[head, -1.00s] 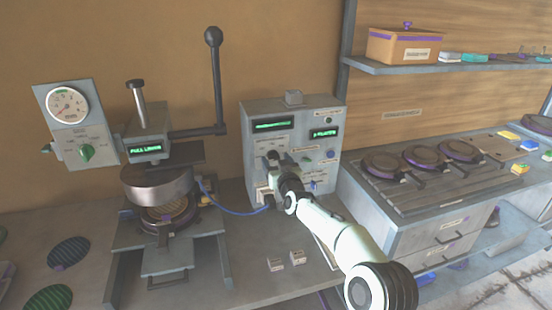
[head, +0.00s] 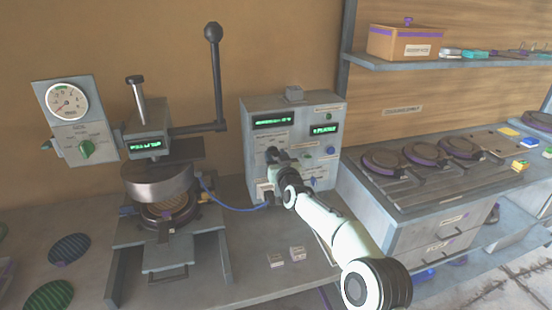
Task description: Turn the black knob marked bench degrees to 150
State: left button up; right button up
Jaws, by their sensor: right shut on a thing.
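The grey control box (head: 322,110) stands at the back of the bench, with two lit green displays near its top. The displays are too small to read. My right gripper (head: 273,157) is against the left middle of the box's front face, shut on a dark knob there. The gripper and wrist hide most of the knob and the markings around it. My left gripper is not in view.
A press (head: 157,180) with a tall black lever and a dial gauge stands to the left. A blue cable (head: 230,208) runs from it to the box. Two small labelled blocks (head: 297,253) lie on the bench in front. Round dark plates (head: 382,161) sit on the right counter.

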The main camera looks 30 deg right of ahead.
jog(key=shift+f+m+b, duration=0.1)
jog(key=shift+m+b, duration=0.5)
jog(key=shift+m, duration=0.4)
jog(key=m+b, duration=0.1)
jog(key=m, duration=0.2)
jog(key=shift+d+b, duration=0.1)
jog(key=shift+b, duration=0.3)
jog(key=m+b, duration=0.1)
jog(key=m, duration=0.3)
jog(key=shift+d, duration=0.1)
jog(key=m+b, duration=0.1)
jog(key=m, duration=0.3)
jog(key=shift+f+m+b, duration=0.1)
jog(key=shift+m+b, duration=0.2)
jog(key=shift+b, duration=0.05)
jog(key=m+b, duration=0.1)
jog(key=m, duration=0.5)
jog(key=shift+f, duration=0.15)
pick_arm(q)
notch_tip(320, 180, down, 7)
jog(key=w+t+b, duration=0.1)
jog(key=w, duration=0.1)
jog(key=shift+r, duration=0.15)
pick_arm(e)
jog(key=m, duration=0.6)
jog(key=shift+f, duration=0.1)
jog(key=shift+m, duration=0.5)
